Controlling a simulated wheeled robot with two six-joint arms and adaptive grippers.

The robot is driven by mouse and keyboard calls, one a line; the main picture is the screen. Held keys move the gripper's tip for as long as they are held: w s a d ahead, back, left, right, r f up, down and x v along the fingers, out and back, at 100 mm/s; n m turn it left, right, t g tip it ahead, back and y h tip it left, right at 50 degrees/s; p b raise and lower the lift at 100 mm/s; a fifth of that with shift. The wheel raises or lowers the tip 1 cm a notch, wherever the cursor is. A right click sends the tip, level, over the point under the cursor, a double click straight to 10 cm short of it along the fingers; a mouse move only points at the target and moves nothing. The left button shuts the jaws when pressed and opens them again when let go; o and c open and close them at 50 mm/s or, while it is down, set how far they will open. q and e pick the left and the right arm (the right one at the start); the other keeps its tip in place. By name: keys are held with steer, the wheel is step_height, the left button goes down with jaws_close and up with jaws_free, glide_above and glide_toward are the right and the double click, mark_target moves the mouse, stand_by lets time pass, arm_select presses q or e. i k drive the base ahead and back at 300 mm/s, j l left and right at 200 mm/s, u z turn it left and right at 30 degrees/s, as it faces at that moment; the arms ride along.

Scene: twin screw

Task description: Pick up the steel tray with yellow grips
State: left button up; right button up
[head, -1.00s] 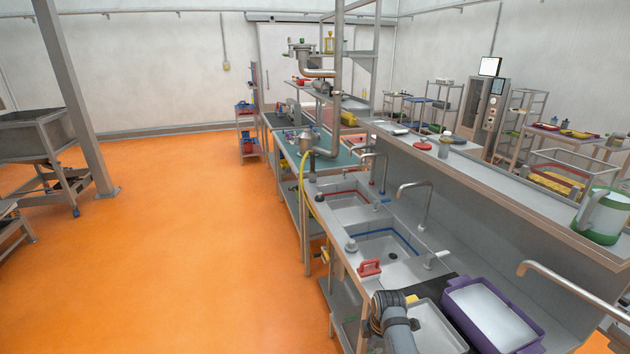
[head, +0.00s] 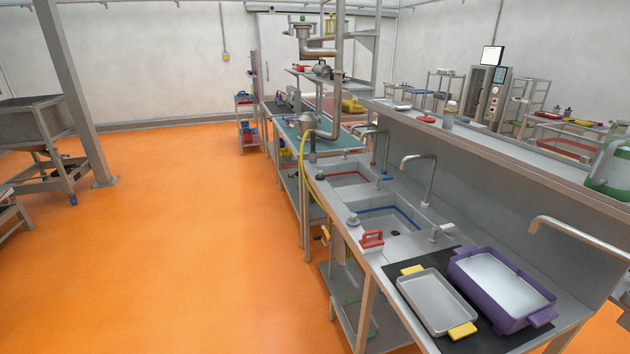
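The steel tray (head: 436,303) with yellow grips lies flat and empty on a dark mat at the near end of the steel counter. One yellow grip (head: 412,269) is on its far end and the other yellow grip (head: 463,331) is on its near end. Neither of my grippers is in view, and nothing covers the tray.
A purple bin (head: 481,291) with a pale inside stands just right of the tray. A red-handled object (head: 372,239) sits beyond the tray's far end, near the sinks and a tap (head: 430,185). Orange floor (head: 200,250) is open to the left of the counter.

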mark_target(443, 311)
steer(key=z, duration=0.85)
steer(key=i+j+z, duration=0.2)
steer(key=j+z, duration=0.2)
steer(key=i+j+z, duration=0.2)
steer(key=z, duration=0.25)
steer(key=j+z, duration=0.4)
steer(key=j, duration=0.15)
steer(key=i+j+z, duration=0.1)
steer(key=j+z, duration=0.75)
steer(key=k+j, duration=0.05)
